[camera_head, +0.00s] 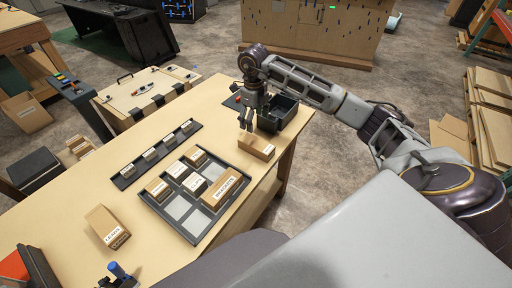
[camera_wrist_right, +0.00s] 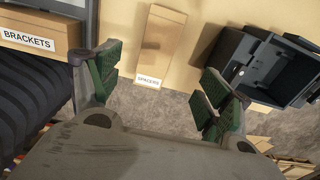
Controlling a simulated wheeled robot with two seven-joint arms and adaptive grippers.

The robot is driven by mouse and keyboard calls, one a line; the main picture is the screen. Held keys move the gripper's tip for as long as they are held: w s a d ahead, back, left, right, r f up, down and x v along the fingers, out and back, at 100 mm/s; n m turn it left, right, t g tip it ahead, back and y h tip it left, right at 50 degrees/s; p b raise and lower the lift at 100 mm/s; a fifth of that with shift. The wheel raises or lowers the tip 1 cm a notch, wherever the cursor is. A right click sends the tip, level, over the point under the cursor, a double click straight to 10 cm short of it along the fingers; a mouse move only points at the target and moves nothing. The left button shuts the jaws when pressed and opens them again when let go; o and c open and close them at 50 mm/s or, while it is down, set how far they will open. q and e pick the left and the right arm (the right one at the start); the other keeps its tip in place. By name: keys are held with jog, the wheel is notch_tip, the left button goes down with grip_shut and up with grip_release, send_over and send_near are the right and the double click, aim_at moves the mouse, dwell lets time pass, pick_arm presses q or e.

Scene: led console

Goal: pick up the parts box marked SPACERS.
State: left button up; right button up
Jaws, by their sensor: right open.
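The parts box marked SPACERS (camera_wrist_right: 157,45) is a tan carton lying on the wooden table; its label reads clearly in the right wrist view. It also shows in the head view (camera_head: 257,147) near the table's right edge. My right gripper (camera_head: 246,124) is above the box's left end in the head view. In the right wrist view my right gripper (camera_wrist_right: 165,85) has its green-padded fingers wide apart, with the box beyond and between them. The gripper is empty. My left gripper is not seen.
A black bin (camera_head: 278,112) stands right behind the box. A divided tray (camera_head: 164,213) with several labelled boxes, including BRACKETS (camera_head: 222,191), lies to the left. A dark label strip (camera_head: 129,176) is beside it. The table's right edge is close to the box.

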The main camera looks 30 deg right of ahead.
aim_at(256, 142)
dwell(0.3)
jog(key=shift+f+p, duration=0.45)
jog(key=shift+f, duration=3.9)
jog(key=shift+s+f+p, duration=0.3)
jog(key=shift+f+p, duration=0.05)
jog(key=shift+f, duration=0.45)
jog(key=shift+s+f+p, duration=0.15)
jog(key=shift+f+p, duration=0.25)
jog(key=shift+f, duration=1.4)
jog(key=shift+c, duration=0.4)
